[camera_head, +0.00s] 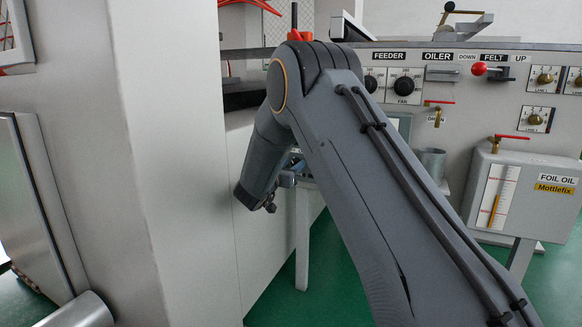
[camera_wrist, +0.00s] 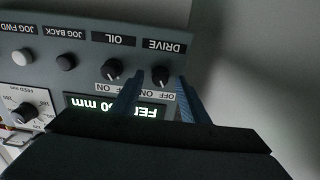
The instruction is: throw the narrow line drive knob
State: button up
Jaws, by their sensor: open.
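In the wrist view a control panel appears upside down. Its black drive knob (camera_wrist: 160,76) sits under the DRIVE label, with OFF and ON marks beside it. My gripper (camera_wrist: 158,84) is open, with its two blue fingers reaching toward the panel. The fingertips appear on either side of the drive knob, with gaps to both sides. I cannot tell how far they are from the panel face. In the head view my arm hides the panel and most of the gripper.
Beside the drive knob is the oil knob (camera_wrist: 113,68), close to one finger. The jog back button (camera_wrist: 66,62), jog forward button (camera_wrist: 20,57) and feed dial (camera_wrist: 25,113) lie further left. A lit display (camera_wrist: 120,107) is partly behind the fingers.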

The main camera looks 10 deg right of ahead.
jog(key=shift+c, duration=0.5)
grip_shut()
jog(key=shift+m, duration=0.3)
jog(key=shift+r+m+p, duration=0.1)
jog(key=shift+m+p, duration=0.55)
jog(key=shift+m, duration=0.25)
jog(key=m+p, duration=0.1)
jog(key=m, duration=0.2)
jog(key=shift+m, duration=0.4)
jog(key=m, duration=0.5)
jog(key=shift+d+m+p, duration=0.1)
jog(key=shift+m+p, duration=0.2)
jog(key=shift+p, duration=0.1)
